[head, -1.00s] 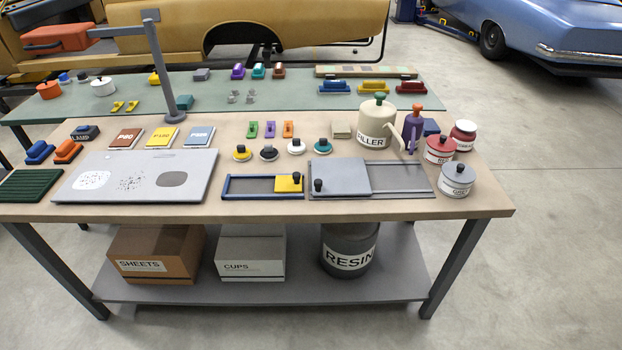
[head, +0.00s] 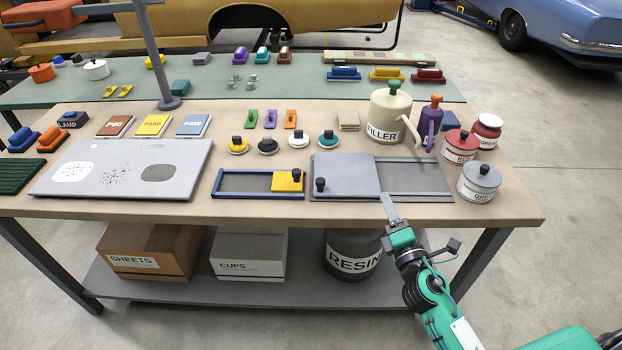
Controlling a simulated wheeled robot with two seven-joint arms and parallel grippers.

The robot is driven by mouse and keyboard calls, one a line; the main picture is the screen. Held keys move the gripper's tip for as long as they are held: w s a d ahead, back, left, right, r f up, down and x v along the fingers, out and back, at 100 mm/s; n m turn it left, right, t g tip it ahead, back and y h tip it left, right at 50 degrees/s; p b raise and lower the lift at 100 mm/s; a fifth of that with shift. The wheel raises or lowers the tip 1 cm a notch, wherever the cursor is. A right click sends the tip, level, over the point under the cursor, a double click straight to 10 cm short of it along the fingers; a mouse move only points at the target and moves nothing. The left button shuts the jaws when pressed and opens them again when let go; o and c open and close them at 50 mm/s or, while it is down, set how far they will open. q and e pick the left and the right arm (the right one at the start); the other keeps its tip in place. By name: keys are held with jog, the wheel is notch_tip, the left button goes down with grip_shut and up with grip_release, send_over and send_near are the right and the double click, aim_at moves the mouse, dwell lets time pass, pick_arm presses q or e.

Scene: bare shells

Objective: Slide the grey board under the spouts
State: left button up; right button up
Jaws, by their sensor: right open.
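The grey board (head: 349,174) is a flat square plate with a black knob (head: 320,185) at its left front corner. It lies on the left part of a darker grey tray or track (head: 418,178); the right part of the track is bare. The spouts belong to the cream FILLER can (head: 389,118) and the purple can (head: 431,122), which stand behind the track. The cream can's spout points right, over the back of the bare part. My right gripper (head: 390,208) is at the table's front edge, in front of the track, apart from the knob and empty. My left gripper is out of view.
A blue-framed tray (head: 240,182) with a yellow slider (head: 287,181) lies left of the track. Red and grey tins (head: 479,182) stand close on its right. Several knobbed discs (head: 299,140) line its back left. The table front strip (head: 300,208) is clear.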

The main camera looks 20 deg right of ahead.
aim_at(324, 183)
jog(key=w+a+n+g+y, duration=0.1)
jog(key=w+a+n+y, duration=0.2)
jog(key=n, duration=0.3)
jog(key=w+a+f+n+g+y+p, duration=0.1)
jog(key=w+a+n+y, duration=0.2)
jog(key=w+n, duration=0.3)
jog(key=w+a+f+n+g+y+p, duration=0.1)
jog(key=w+a+n+g+y, duration=0.1)
jog(key=w+a+n, duration=0.3)
jog(key=shift+w+a+f+n+y, duration=0.1)
jog(key=shift+w+a+n+y, duration=0.05)
jog(key=shift+n+y, duration=0.25)
jog(key=shift+w+a+f+n+y, duration=0.15)
jog(key=shift+n+y, duration=0.15)
jog(key=shift+n, duration=0.2)
jog(key=shift+w+a+r, duration=0.1)
jog(key=shift+w+a, duration=0.1)
jog(key=shift+w, duration=0.1)
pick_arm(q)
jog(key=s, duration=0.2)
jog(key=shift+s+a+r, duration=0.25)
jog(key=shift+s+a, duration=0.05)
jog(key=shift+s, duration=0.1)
